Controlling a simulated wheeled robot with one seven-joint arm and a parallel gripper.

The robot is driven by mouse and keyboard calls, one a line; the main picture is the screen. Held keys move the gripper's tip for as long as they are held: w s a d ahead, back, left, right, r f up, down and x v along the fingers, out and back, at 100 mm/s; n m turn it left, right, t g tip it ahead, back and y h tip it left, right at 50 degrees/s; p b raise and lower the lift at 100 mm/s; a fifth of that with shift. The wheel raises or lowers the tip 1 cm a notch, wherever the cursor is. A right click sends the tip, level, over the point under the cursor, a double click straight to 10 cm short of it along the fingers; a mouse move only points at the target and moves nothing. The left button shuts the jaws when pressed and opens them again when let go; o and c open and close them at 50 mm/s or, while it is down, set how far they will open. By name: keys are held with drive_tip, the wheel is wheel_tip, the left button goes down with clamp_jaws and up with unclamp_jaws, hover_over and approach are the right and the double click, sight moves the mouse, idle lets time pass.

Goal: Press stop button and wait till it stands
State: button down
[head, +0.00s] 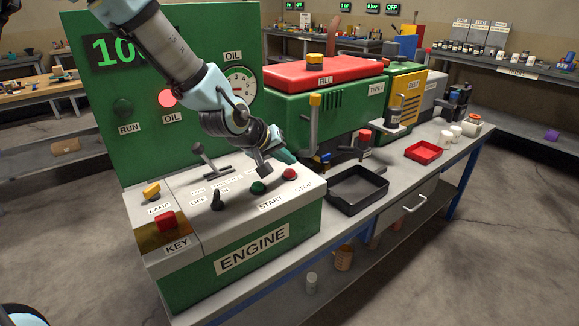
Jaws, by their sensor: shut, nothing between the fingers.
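The red stop button (289,174) stands on the sloping top of the engine control box (240,250), above the printed word STOP. The green start button (257,187) is to its left, by the word START. My gripper (272,168) is shut and empty, close above and behind the two buttons. Whether it touches the stop button cannot be told. On the green panel (150,150), the green number display (112,50) reads 10 with the rest hidden by my arm. The RUN lamp (123,108) is dark and the OIL lamp (167,98) glows red.
A lever (207,160), a black switch (217,200), a yellow lamp switch (151,191) and a red key cover (165,221) share the box top. A black tray (358,187) lies right of the box. The green engine (290,105) with its red cover stands behind.

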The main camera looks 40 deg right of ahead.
sight(287, 174)
drive_tip(key=shift+r, duration=0.1)
wheel_tip(287, 174, up, 5)
drive_tip(key=p, duration=0.4)
idle(0.3)
idle(0.5)
